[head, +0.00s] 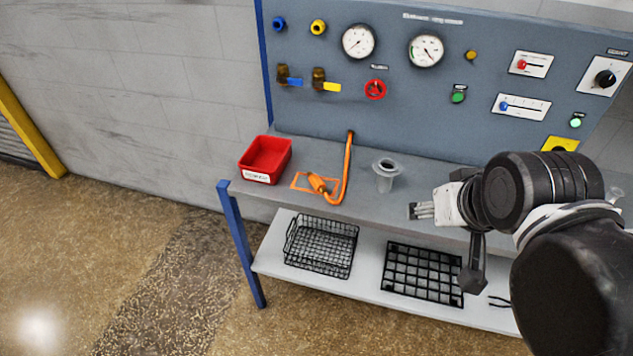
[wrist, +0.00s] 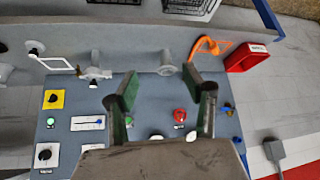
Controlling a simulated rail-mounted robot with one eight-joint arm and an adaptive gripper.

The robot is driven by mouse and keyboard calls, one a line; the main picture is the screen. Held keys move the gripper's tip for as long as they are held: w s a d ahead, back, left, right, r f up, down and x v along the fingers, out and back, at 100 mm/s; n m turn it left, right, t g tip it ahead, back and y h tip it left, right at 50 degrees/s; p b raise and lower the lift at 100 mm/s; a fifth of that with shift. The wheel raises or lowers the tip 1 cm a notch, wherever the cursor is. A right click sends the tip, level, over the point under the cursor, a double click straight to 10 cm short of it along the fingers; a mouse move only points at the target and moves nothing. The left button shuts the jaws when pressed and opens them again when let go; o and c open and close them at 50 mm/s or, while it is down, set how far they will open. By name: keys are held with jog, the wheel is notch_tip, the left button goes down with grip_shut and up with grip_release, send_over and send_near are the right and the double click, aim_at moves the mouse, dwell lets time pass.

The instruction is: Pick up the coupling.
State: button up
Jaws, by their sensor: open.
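An orange hose (head: 347,165) hangs from the panel and its thick end, which looks like the coupling (head: 317,182), lies on the bench at an orange square outline (head: 300,181). The hose end also shows in the wrist view (wrist: 205,45), which is upside down. My gripper (head: 421,210) is above the bench's front part, well right of the hose end. In the wrist view my gripper (wrist: 162,83) has its fingers wide apart with nothing between them. A grey flanged cup (head: 385,175) stands upright between the hose and my gripper, touching neither.
A red bin (head: 265,159) stands at the bench's left end. The panel (head: 385,105) with gauges and valves rises behind. A wire basket (head: 321,246) and black grid rack (head: 423,274) are on the lower shelf. A pale fitting (wrist: 95,70) and white square outline (wrist: 57,64) show in the wrist view.

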jog(key=w+a+r+n+g, duration=0.1)
jog(key=w+a+r+g, duration=0.15)
jog(key=w, duration=0.45)
jog(key=n+g, duration=0.5)
send_over(317, 179)
jog(key=w, duration=0.1)
notch_tip(317, 179, down, 18)
jog(key=shift+w+f, duration=0.1)
jog(key=shift+s+a+f, duration=0.1)
jog(key=shift+s+f, duration=0.05)
jog(key=shift+f, duration=0.8)
jog(key=shift+s+d+f, duration=0.1)
jog(key=shift+s+f, duration=0.1)
jog(key=shift+f, duration=0.7)
jog(key=shift+s+a+f, duration=0.1)
jog(key=shift+s+f, duration=0.05)
jog(key=shift+f, duration=0.8)
